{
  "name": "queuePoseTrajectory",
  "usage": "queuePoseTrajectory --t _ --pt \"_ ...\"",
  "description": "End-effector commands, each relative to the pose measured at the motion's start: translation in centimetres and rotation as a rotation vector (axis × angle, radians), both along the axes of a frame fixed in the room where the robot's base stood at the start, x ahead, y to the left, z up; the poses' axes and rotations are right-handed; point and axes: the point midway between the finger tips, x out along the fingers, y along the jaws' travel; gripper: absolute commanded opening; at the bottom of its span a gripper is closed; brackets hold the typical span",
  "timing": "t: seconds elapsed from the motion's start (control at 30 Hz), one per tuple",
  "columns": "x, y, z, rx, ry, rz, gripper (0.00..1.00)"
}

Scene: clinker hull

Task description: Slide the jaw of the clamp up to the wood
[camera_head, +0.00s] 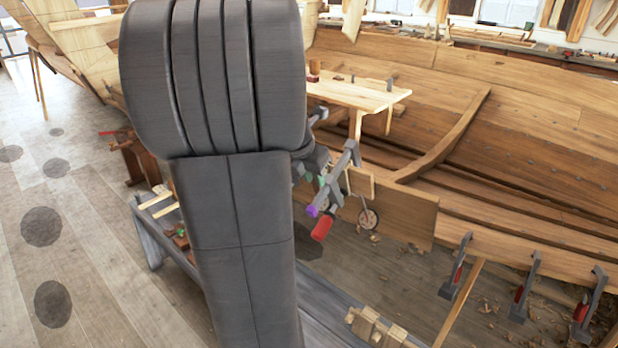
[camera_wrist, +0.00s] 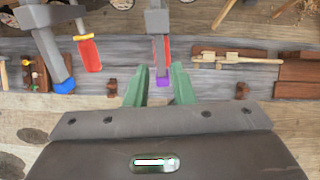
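A clamp with a grey metal bar (camera_head: 346,166), a purple bar end and a red handle (camera_head: 321,228) hangs at the board (camera_head: 410,212) on the hull's edge. In the wrist view its purple end (camera_wrist: 162,82) is at the mouth of my gripper (camera_wrist: 158,82), between the green fingertips. The fingers are apart, and I see no firm grip on it. In the head view my arm covers most of my gripper. Whether the clamp's jaw touches the wood cannot be made out.
A second clamp (camera_wrist: 45,48) with a blue end is left in the wrist view. Several clamps (camera_head: 525,285) hang along the plank at right. A grey bench (camera_head: 318,306) carries wooden pieces (camera_head: 374,328). A small wooden table (camera_head: 362,95) stands behind. Floor at left is open.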

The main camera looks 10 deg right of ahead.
Motion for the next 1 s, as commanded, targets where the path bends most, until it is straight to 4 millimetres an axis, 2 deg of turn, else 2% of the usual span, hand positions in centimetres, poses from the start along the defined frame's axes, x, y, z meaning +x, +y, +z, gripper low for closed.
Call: queuePoseTrajectory --t 0.03,0.5,0.7,1.0 --pt "0.2 -0.2 -1.0 0.0 0.001 -0.001 0.22" --pt "1.7 -1.9 -5.4 0.001 0.001 -0.002 0.22" --pt "2.0 -2.2 -6.2 0.001 0.0 -0.002 0.22" --pt "2.1 -2.3 -6.3 0.001 -0.001 -0.002 0.22"
